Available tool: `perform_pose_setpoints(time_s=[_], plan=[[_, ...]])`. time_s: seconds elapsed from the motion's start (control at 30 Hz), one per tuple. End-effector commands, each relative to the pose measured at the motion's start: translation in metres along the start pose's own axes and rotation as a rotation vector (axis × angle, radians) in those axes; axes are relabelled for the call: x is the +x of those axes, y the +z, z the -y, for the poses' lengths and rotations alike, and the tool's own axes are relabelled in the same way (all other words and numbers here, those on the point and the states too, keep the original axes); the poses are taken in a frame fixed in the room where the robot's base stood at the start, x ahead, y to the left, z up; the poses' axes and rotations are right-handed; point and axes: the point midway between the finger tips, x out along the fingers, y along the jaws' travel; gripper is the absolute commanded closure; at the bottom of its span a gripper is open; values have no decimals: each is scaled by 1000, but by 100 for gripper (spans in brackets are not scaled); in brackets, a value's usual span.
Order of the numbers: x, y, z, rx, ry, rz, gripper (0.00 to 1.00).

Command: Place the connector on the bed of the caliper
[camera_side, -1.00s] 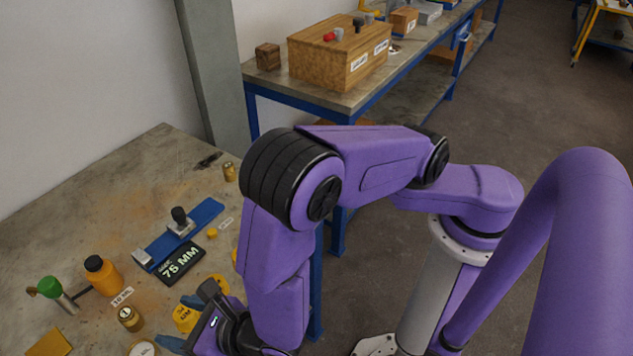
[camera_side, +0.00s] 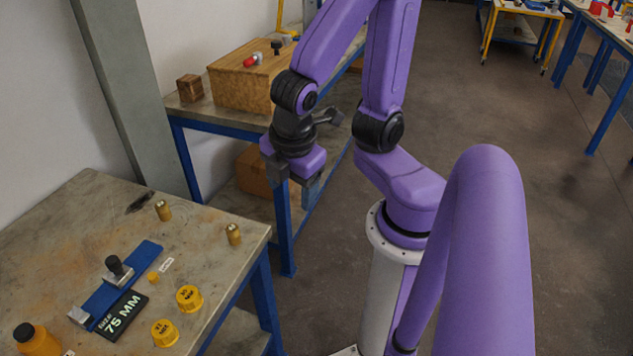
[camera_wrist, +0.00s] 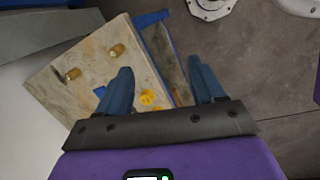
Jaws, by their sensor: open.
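The caliper (camera_side: 116,287) is a blue bar with metal jaws and a black knob, lying on the near table beside a black 75 MM plate (camera_side: 123,315). Its bed looks bare between the jaws. Two small brass fittings stand on the table, one near the back (camera_side: 163,210) and one near the right edge (camera_side: 233,235); I cannot tell which is the connector. They also show in the wrist view (camera_wrist: 117,50) (camera_wrist: 73,75). My gripper (camera_side: 295,181) is open and empty, high and right of the table.
Two yellow caps (camera_side: 189,298) (camera_side: 165,333) and a small yellow piece (camera_side: 153,277) lie right of the caliper. An orange bottle (camera_side: 37,340) stands at lower left. A second bench with a wooden box (camera_side: 240,85) is behind. Floor lies between the tables and my base.

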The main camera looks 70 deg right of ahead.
Motion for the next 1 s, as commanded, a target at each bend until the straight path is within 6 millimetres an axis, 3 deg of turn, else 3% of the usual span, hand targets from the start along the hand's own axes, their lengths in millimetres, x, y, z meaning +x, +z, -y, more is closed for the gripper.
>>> perform_pose_setpoints(time_s=[0.1,0.23,0.73,0.87,1.0], plan=[[-11,15,23,124,-108,-84,32],[-18,20,37,190,-174,-129,32],[-19,20,39,204,-189,-139,32],[-22,0,31,204,-194,-153,32],[-25,-54,11,206,-202,-194,32]])
